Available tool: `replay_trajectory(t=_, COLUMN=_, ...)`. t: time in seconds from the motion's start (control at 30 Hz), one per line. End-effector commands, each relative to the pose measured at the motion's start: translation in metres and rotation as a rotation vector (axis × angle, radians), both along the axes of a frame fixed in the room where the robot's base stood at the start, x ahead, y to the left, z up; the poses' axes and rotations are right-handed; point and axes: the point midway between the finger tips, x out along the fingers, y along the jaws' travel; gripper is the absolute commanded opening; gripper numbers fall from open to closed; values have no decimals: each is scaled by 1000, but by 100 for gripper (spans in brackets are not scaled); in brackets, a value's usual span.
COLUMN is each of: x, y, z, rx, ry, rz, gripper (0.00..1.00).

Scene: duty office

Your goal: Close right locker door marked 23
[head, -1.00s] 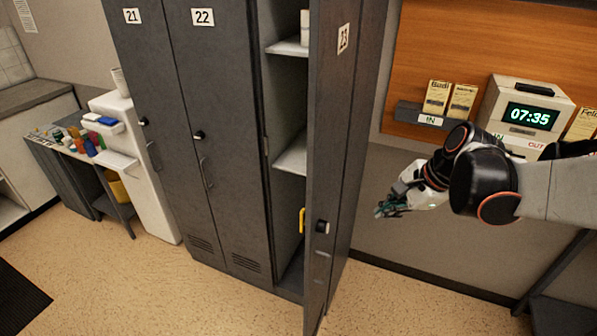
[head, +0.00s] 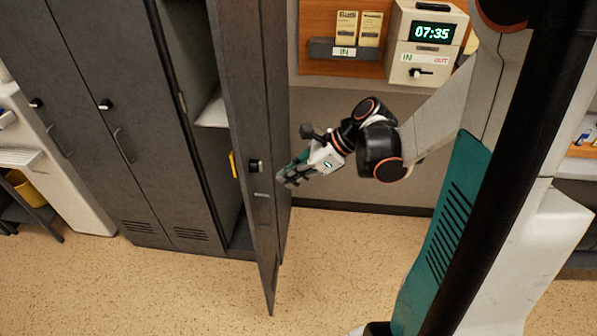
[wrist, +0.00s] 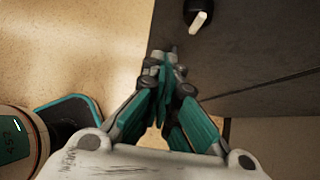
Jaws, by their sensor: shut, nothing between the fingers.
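The right locker door (head: 256,150) stands open, swung out toward me, with its edge and outer face showing in the head view. It has a dark knob (head: 256,166) partway down. My gripper (head: 285,179) is shut and empty, just right of the door's outer face at a height a little below the knob. In the wrist view the shut fingertips (wrist: 167,58) lie close to the dark door (wrist: 245,50) and the knob with its pale lever (wrist: 198,18). I cannot tell whether the fingers touch the door. The number 23 is out of view now.
Two shut locker doors (head: 95,130) stand to the left. A time clock (head: 425,45) and card racks hang on the wall behind my arm. The floor (head: 150,280) in front is clear.

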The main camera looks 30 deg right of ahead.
Motion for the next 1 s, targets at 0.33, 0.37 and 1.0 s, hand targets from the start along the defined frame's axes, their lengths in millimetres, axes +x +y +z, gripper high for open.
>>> replay_trajectory(t=0.33, x=27, y=41, z=-27, rx=0, ry=-1, rz=2, gripper=0)
replay_trajectory(t=0.37, x=29, y=44, z=-27, rx=0, ry=-1, rz=4, gripper=0)
replay_trajectory(t=1.0, x=37, y=56, z=-25, rx=0, ry=-1, rz=-4, gripper=0)
